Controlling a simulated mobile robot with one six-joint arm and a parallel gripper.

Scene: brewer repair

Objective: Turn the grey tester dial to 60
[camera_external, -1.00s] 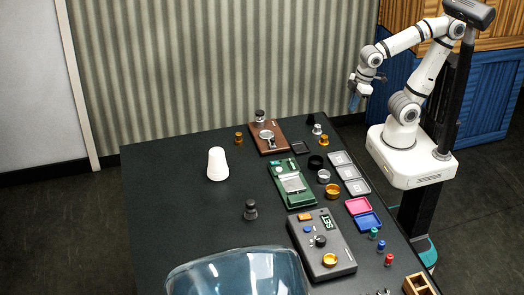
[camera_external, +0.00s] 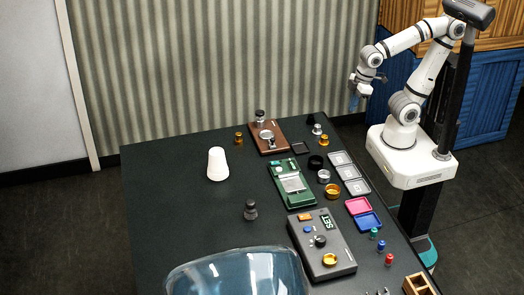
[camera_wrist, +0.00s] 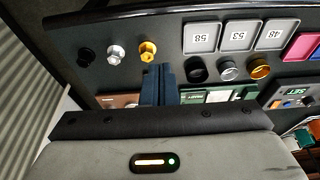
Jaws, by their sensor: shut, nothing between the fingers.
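The grey tester (camera_external: 325,255) lies near the front right of the dark table. Its display (camera_external: 326,222) reads SET. Its dark dial (camera_external: 320,241) sits near the middle of its face, and a gold part (camera_external: 330,260) sits lower down. The dial's pointer is too small to read. The tester also shows in part at the right edge of the wrist view (camera_wrist: 290,103). My gripper (camera_external: 355,101) is raised beyond the table's back right corner, well away from the tester. Its fingers are together and empty, also in the wrist view (camera_wrist: 159,82).
A green device (camera_external: 291,184) and a brown board (camera_external: 268,138) lie behind the tester. Grey trays (camera_external: 349,173), a pink and a blue tray (camera_external: 368,221), and small coloured pegs (camera_external: 381,246) line the right edge. A clear cover (camera_external: 235,275) stands left of the tester.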

